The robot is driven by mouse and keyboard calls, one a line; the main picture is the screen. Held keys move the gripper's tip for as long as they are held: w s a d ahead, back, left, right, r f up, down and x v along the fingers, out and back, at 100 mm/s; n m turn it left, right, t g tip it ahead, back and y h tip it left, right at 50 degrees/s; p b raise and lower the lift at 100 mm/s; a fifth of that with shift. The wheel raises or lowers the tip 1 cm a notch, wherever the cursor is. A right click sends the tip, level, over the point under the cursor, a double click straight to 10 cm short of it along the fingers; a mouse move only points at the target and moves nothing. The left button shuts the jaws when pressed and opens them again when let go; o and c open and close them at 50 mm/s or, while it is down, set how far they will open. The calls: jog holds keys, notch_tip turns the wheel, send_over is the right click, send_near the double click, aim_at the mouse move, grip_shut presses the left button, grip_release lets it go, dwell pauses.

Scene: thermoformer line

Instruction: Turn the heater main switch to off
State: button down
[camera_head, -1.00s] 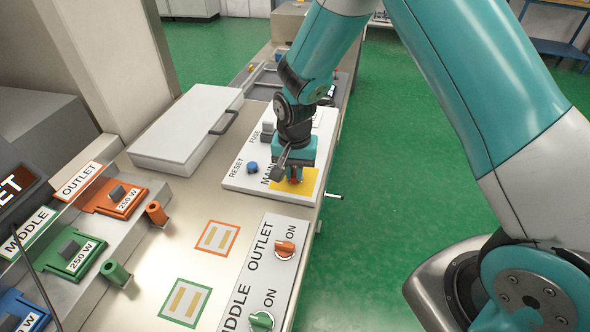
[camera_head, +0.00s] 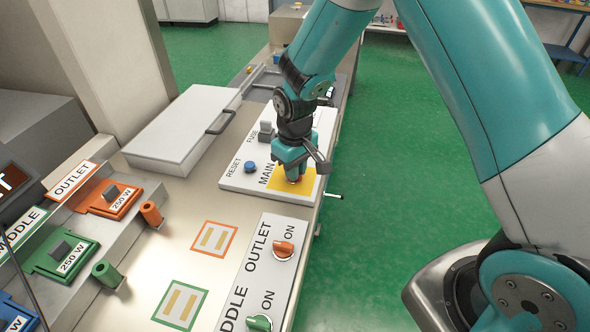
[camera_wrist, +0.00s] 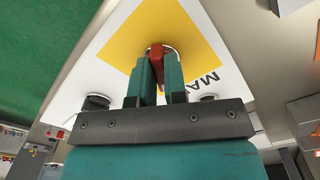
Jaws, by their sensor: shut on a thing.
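The heater main switch shows in the wrist view as a red handle (camera_wrist: 155,52) on a round silver base, set on a yellow square (camera_wrist: 190,30) of a white panel. In the head view the yellow square (camera_head: 309,184) lies beside the word MAIN, and my gripper covers most of the switch. My gripper (camera_head: 292,177) points down over it. In the wrist view my gripper (camera_wrist: 160,72) has its two teal fingers shut on the red handle, one on each side. The fingertips hide part of the handle and base.
The white panel (camera_head: 238,178) also carries a blue RESET button (camera_head: 250,166) and a grey fuse part (camera_head: 266,131). An orange OUTLET knob (camera_head: 283,250) and a green MIDDLE knob (camera_head: 260,322) sit on a nearer panel. A white lidded box (camera_head: 180,135) lies at left.

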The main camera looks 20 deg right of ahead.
jog(key=n, duration=0.6)
jog(key=shift+d+b, duration=0.1)
jog(key=shift+b, duration=0.25)
jog(key=shift+w+n, duration=0.1)
jog(key=shift+n, duration=0.2)
jog(key=c, duration=1.2)
grip_release()
jog(key=shift+o, duration=0.2)
jog(key=shift+r, duration=0.15)
notch_tip(320, 180, up, 17)
jog(key=b, duration=0.2)
jog(key=shift+b, duration=0.35)
jog(key=shift+r, duration=0.1)
